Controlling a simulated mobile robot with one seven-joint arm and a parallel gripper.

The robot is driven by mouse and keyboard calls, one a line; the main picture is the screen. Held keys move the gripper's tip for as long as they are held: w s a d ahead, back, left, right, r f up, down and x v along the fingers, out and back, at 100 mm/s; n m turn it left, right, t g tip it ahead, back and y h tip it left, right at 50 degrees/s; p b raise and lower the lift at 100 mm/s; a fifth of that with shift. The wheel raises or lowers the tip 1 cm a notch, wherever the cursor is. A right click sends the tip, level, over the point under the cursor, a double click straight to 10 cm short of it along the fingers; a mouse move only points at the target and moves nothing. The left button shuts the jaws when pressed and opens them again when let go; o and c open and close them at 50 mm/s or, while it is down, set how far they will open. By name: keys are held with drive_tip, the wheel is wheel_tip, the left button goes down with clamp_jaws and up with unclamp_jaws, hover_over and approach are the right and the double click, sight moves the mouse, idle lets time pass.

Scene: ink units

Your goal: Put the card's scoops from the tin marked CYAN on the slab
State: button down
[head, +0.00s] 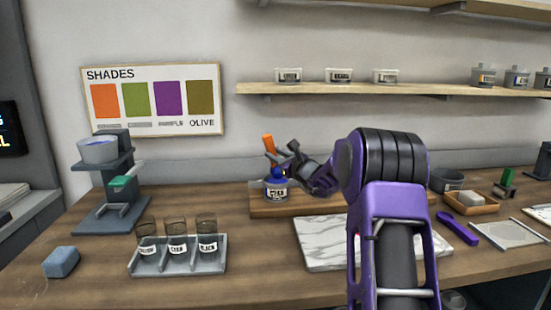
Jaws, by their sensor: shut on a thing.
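A small tin (276,194) with a white label that seems to read CYAN stands on a wooden board at the back of the bench. Something deep blue shows at its mouth. My gripper (281,160) is just above the tin, shut on what looks like an orange-handled scoop (268,143). The orange handle sticks up beyond the jaws. The scoop's lower end is hidden, so I cannot tell whether it is inside the tin. The white marble slab (320,246) lies in front of the board, and my arm hides part of it. No scoop card is readable.
A grey rack (180,268) of labelled glass jars and a blue block (61,262) are front left. A dispenser stand (110,190) is behind them. A purple spatula (458,228) and a framed screen (508,233) lie right. The slab's visible left part is bare.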

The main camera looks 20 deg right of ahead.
drive_tip(key=shift+r+p, duration=1.05)
drive_tip(key=shift+r, duration=1.6)
